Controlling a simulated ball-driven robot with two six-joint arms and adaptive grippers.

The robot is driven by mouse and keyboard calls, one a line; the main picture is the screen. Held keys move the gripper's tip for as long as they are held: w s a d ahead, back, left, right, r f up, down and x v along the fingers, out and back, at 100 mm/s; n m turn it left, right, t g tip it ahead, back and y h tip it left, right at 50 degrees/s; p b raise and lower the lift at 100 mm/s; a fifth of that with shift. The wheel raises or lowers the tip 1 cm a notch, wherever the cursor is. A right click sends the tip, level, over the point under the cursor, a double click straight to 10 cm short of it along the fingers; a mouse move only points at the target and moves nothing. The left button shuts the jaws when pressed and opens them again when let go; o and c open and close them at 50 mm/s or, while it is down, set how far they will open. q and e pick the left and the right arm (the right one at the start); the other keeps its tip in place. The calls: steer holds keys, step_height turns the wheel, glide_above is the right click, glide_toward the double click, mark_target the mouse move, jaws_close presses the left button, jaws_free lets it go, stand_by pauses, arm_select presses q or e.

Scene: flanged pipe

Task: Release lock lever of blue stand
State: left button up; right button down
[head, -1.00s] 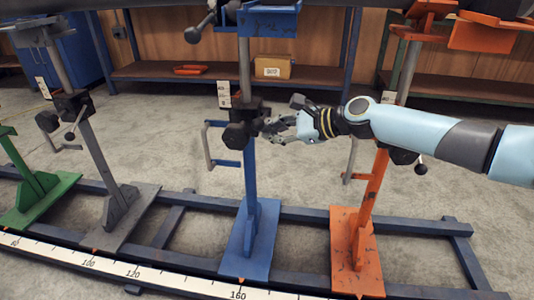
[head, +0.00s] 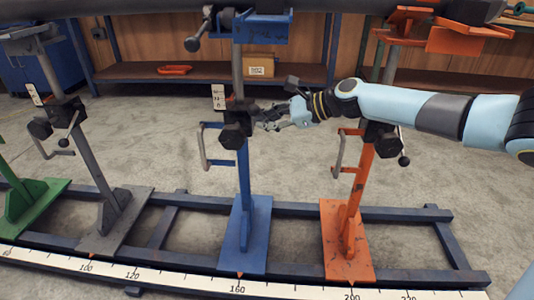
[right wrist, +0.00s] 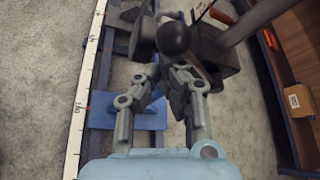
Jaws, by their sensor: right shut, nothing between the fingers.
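The blue stand (head: 245,235) stands upright on the rail frame, with a black clamp block (head: 236,130) at mid-height on its post. My right gripper (head: 262,118) is just right of that block, pointing left, shut and empty. In the right wrist view my right gripper (right wrist: 166,78) is close to a black ball knob (right wrist: 174,38) and the dark clamp body (right wrist: 215,55). I cannot tell whether the fingers touch the knob. The lever itself is mostly hidden by the fingers in the head view. My left gripper is not in view.
The orange stand (head: 347,240) is to the right, under my right forearm. A grey stand (head: 115,220) and a green stand (head: 35,205) are to the left. A scale strip (head: 180,279) runs along the front. A blue crank handle (head: 204,150) sticks out left of the post.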

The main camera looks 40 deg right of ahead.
steer(key=shift+r, duration=0.2)
steer(key=v, duration=0.7)
steer(key=shift+s, duration=0.25)
steer(key=shift+d, duration=0.1)
stand_by(0.4)
